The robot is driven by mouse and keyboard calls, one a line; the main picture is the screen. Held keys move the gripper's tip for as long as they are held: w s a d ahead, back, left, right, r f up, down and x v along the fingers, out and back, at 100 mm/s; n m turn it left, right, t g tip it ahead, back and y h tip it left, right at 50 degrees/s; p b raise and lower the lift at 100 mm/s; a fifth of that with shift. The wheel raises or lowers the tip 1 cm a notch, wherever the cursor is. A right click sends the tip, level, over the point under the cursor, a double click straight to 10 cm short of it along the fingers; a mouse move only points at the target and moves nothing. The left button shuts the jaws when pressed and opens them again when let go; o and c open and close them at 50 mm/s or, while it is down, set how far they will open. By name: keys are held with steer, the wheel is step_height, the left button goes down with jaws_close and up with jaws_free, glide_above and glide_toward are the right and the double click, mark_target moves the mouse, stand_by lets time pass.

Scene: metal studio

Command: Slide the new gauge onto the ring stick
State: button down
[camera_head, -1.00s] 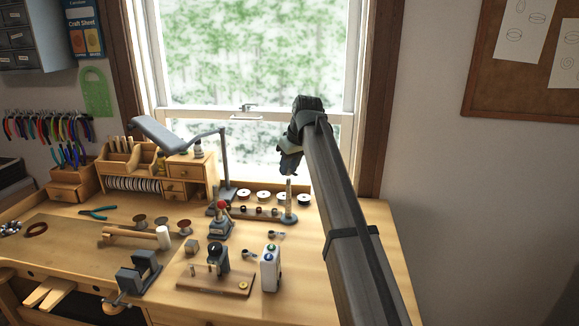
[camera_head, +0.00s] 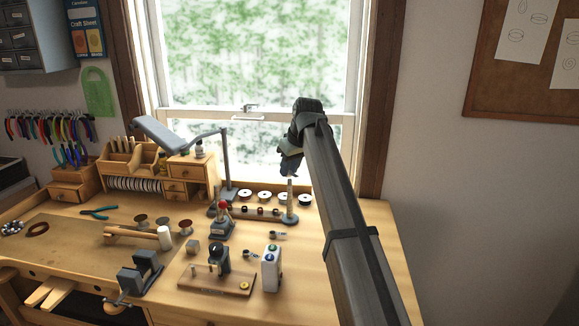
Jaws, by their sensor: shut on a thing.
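The ring stick (camera_head: 290,200) stands upright on a round dark base near the back of the bench, with a pale, tapering shaft. My gripper (camera_head: 288,172) is directly above its tip, pointing down. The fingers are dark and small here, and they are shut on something. The held thing, likely the gauge, is too small and hidden by the fingers to make out. I cannot tell whether it is around the stick's tip or just above it.
White-rimmed spools (camera_head: 265,196) line the bench back beside the stick. A red-topped tool (camera_head: 222,222), a white two-button box (camera_head: 271,268) and a wooden board with a clamp (camera_head: 215,279) stand in front. A lamp (camera_head: 226,165) rises to the left. The bench's right side is clear.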

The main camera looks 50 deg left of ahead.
mark_target(291, 173)
steer(key=shift+d+f, duration=0.1)
steer(key=shift+f, duration=0.9)
steer(key=shift+s+f, duration=0.1)
steer(key=shift+f, duration=0.25)
steer(key=shift+f, duration=0.35)
steer(key=c, duration=0.9)
jaws_free()
steer(key=shift+r, duration=0.15)
steer(key=shift+o, duration=0.4)
steer(key=shift+r, duration=0.1)
steer(key=shift+r, duration=0.45)
steer(key=v, duration=1.3)
steer(key=shift+d+f, duration=0.1)
steer(key=shift+f, duration=0.1)
